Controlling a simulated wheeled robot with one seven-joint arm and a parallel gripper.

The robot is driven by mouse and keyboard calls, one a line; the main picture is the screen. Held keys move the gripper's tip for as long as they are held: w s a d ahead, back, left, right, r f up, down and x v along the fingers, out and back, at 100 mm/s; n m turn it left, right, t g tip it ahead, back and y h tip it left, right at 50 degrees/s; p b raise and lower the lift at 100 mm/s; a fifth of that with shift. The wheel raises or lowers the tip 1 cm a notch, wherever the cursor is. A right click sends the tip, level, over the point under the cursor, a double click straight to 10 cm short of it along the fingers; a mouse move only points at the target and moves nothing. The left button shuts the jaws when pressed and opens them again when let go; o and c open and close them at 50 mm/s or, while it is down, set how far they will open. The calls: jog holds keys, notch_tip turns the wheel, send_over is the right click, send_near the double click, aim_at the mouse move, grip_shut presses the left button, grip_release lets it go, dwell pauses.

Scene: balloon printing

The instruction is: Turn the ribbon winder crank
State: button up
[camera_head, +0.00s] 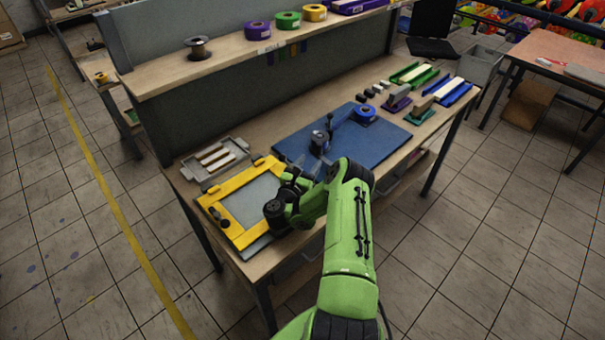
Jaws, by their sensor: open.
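A dark winder-like device (320,143) stands on the blue mat (390,145) in the middle of the workbench. A blue ribbon roll (365,113) lies on the same mat, farther back and to the right. I cannot make out the crank handle clearly; it is small and partly behind my arm. My gripper (293,176) is open over the front left of the bench, between the yellow frame and the mat. It appears empty, and in the picture it is just below and left of the dark device. I cannot tell whether they touch.
A yellow screen frame (219,209) lies at the bench's left end, with a grey tray (196,175) behind it. Coloured trays and blocks stand at the right end. A shelf (160,75) with ribbon rolls overhangs the back. The mat's right part is clear.

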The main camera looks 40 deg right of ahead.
jog(key=p+v, duration=0.1)
jog(key=p, duration=0.1)
jog(key=p+v, duration=0.2)
jog(key=p, duration=0.1)
jog(key=shift+s+a+r, duration=0.1)
jog(key=shift+a+r, duration=0.15)
jog(key=shift+r, duration=0.15)
jog(key=p, duration=0.1)
jog(key=a+p, duration=0.1)
jog(key=p, duration=0.1)
jog(key=shift+s, duration=0.2)
jog(key=p, duration=0.2)
jog(key=shift+s+a+p, duration=0.15)
jog(key=shift+a+p, duration=0.15)
jog(key=shift+a, duration=0.1)
jog(key=shift+s+a+f+p, duration=0.1)
jog(key=shift+a+f+p, duration=0.15)
jog(key=shift+p, duration=0.1)
jog(key=shift+f, duration=0.1)
jog(key=shift+f, duration=0.1)
